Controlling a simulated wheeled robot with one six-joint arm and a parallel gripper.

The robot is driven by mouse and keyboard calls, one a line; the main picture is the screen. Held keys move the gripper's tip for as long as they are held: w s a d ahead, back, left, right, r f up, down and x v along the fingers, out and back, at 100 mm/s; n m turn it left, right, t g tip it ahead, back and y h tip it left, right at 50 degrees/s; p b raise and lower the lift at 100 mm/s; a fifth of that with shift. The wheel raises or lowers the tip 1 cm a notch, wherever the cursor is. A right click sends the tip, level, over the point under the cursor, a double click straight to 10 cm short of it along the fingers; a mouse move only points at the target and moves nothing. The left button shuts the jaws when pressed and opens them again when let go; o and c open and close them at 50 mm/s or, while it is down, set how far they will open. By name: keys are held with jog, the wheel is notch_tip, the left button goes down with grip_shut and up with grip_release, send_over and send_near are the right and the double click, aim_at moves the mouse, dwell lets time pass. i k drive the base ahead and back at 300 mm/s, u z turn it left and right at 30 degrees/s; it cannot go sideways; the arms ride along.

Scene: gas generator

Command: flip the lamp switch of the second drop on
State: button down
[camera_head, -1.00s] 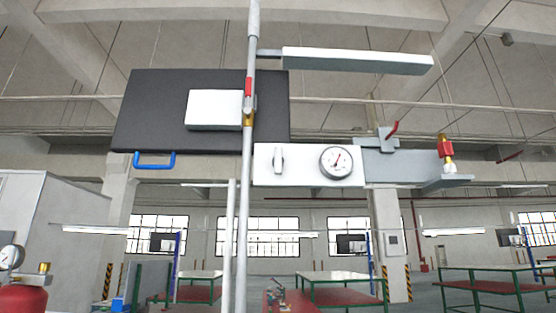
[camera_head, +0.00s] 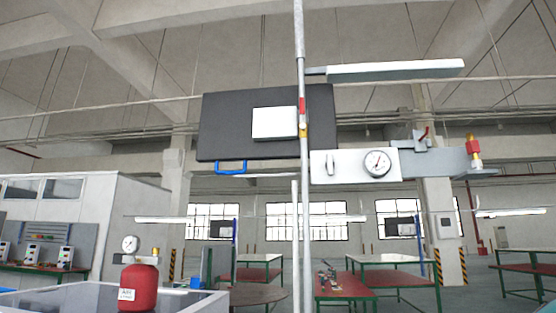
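A vertical grey drop pipe (camera_head: 302,220) stands right of centre, with a long lamp bar (camera_head: 395,70) reaching right from its upper part. A white panel (camera_head: 348,166) beside the pipe carries a pale upright handle or switch (camera_head: 330,165) and a round gauge (camera_head: 377,163). Whether the switch is on or off I cannot tell. Farther drops with lamp bars show at the left (camera_head: 182,219) and right (camera_head: 512,212) of the background. Which drop counts as second is not clear. My gripper is not in view.
A dark board (camera_head: 230,120) with a white box (camera_head: 274,123) and blue handle (camera_head: 230,167) hangs behind the pipe. A red cylinder (camera_head: 139,286) with a gauge stands at lower left. Tables (camera_head: 370,283) with green legs stand beyond.

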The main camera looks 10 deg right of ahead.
aim_at(329, 166)
jog(key=u, duration=0.7)
jog(key=k, duration=0.95)
jog(key=u, duration=0.5)
jog(key=i, duration=1.35)
jog(key=z, duration=1.55)
jog(key=i, duration=0.75)
jog(key=z, duration=0.85)
